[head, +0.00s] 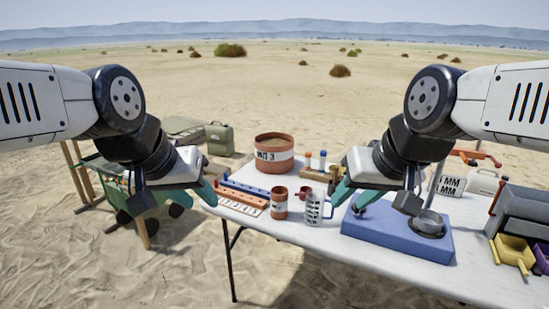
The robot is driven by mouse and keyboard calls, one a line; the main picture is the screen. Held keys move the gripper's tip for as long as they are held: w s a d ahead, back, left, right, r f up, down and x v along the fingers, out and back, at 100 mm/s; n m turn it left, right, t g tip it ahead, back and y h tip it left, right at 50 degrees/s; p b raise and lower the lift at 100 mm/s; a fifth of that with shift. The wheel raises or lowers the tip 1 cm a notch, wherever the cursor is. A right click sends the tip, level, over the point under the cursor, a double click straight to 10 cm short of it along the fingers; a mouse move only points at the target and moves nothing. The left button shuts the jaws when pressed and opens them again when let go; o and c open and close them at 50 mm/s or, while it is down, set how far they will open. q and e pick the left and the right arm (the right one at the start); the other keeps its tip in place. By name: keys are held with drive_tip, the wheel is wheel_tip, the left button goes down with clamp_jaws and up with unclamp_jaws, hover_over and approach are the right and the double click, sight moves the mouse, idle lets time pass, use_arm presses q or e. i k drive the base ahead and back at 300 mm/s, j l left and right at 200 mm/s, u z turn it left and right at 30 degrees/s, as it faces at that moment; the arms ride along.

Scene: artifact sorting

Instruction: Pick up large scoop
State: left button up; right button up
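No object is clearly recognisable as the large scoop. My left gripper (211,181) has teal fingers and hangs over the table's left end, near the blue rack (245,188). Its fingers look apart with nothing between them. My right gripper (350,189) has teal fingers spread apart above the left end of the blue block. It looks empty, and its wrist hides part of the block.
The white table (310,238) also holds a large orange-brown pot (274,161), an orange mug (279,207), a clear measuring jug (314,211) and capped tubes. The front strip of the table is clear.

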sight(303, 190)
drive_tip(key=i+u, duration=0.1)
drive_tip(key=i, duration=0.4)
drive_tip(key=i+l+u, duration=0.1)
drive_tip(key=i, duration=0.35)
